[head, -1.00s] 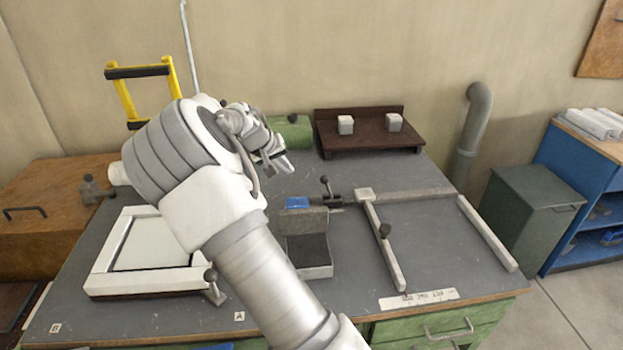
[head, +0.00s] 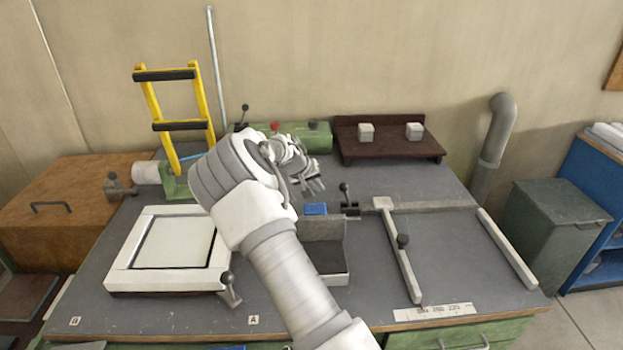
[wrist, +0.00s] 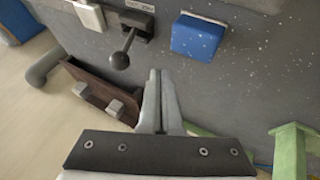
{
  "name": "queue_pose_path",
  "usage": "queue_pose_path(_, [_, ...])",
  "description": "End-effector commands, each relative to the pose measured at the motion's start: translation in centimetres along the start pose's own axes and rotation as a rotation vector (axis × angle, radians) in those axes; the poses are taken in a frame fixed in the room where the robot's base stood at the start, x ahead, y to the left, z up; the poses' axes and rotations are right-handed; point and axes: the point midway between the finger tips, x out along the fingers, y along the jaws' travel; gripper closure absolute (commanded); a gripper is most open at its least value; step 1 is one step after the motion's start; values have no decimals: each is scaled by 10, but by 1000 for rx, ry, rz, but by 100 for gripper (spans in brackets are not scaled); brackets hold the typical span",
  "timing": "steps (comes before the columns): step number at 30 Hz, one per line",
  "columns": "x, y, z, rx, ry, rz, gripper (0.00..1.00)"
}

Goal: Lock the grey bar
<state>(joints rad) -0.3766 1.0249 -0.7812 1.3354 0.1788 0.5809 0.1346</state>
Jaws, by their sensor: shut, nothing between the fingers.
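A pale grey bar (head: 402,255) lies front to back on the right half of the bench, with a dark round knob (head: 403,241) on it. Its far end meets a grey rail (head: 440,205). A black clamp lever (head: 344,189) with a ball knob stands upright left of that end; it also shows in the wrist view (wrist: 122,58). A blue block (head: 316,209) sits left of the lever, and it shows in the wrist view (wrist: 198,38). My gripper (head: 316,188) is shut and empty above the bench, near the blue block and left of the lever.
A grey open box (head: 335,279) stands in front of the blue block. A white frame (head: 115,279) lies at left. A dark shelf with two pale blocks (head: 390,150) and green equipment (head: 318,136) stand behind. Another pale bar (head: 507,247) lies at right.

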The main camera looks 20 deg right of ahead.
Motion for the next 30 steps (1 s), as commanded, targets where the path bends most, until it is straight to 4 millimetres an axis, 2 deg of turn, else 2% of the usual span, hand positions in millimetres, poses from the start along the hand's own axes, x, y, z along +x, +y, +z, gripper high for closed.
queue_pose_path(1, [9, 4, 0, 1, -2, 3, 100])
queue_pose_path(3, [12, 16, -1, 3, -1, 2, 100])
queue_pose_path(9, [22, 32, 0, 0, -1, 0, 100])
queue_pose_path(30, [23, 42, 0, 21, -2, -38, 100])
